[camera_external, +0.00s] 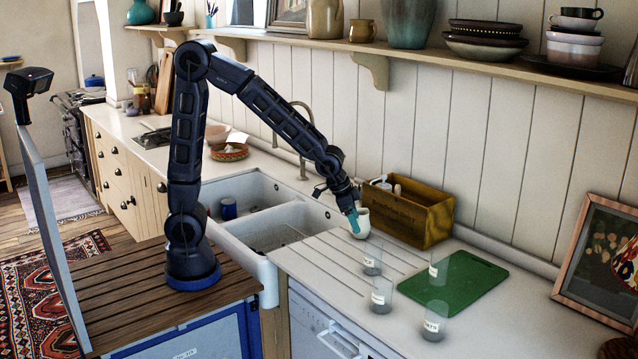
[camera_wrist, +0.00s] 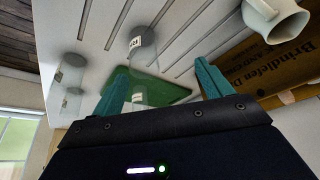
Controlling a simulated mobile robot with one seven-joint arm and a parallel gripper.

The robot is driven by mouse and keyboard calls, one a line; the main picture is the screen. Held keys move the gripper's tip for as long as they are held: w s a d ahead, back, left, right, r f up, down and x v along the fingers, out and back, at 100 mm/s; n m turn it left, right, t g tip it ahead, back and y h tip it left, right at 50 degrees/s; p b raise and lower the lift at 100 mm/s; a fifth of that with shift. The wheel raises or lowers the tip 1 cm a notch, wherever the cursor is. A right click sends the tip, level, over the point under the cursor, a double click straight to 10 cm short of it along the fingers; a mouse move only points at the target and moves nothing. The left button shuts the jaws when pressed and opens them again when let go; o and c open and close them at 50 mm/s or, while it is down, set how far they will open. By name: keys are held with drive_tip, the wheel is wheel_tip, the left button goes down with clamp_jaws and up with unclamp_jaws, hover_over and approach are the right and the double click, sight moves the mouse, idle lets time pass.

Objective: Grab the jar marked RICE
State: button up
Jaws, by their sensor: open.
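Several clear glass jars with small white labels stand on the counter to the right of the sink: a back left jar (camera_external: 372,261), a front left jar (camera_external: 381,296), a back right jar (camera_external: 438,269) and a front right jar (camera_external: 434,321). The label lettering is too small to read surely, so I cannot tell which is RICE. My gripper (camera_external: 354,220) is above the counter beside the cream mug, left of and apart from the jars. In the wrist view my gripper (camera_wrist: 161,84) has its teal fingers spread, with nothing held. Jars show beyond and left of the fingers, including one jar (camera_wrist: 136,48).
A cream mug (camera_external: 361,226) stands close to my fingertips. A wooden crate (camera_external: 413,215) is behind it against the wall. A green board (camera_external: 466,287) lies by the jars. A picture frame (camera_external: 567,262) leans at the right. The double sink (camera_external: 265,205) is left.

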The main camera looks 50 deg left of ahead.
sight(373, 256)
drive_tip(key=shift+m, duration=0.3)
drive_tip(key=d+f, duration=0.1)
drive_tip(key=f, duration=0.1)
drive_tip(key=d+f, duration=0.4)
drive_tip(key=shift+w+d+f, duration=0.1)
drive_tip(key=shift+w+f, duration=0.15)
drive_tip(key=shift+f, duration=0.05)
drive_tip(key=shift+x, duration=3)
drive_tip(key=shift+w+d+r, duration=0.1)
drive_tip(key=shift+w+d, duration=0.05)
drive_tip(key=shift+w, duration=0.05)
drive_tip(key=c, duration=1.1)
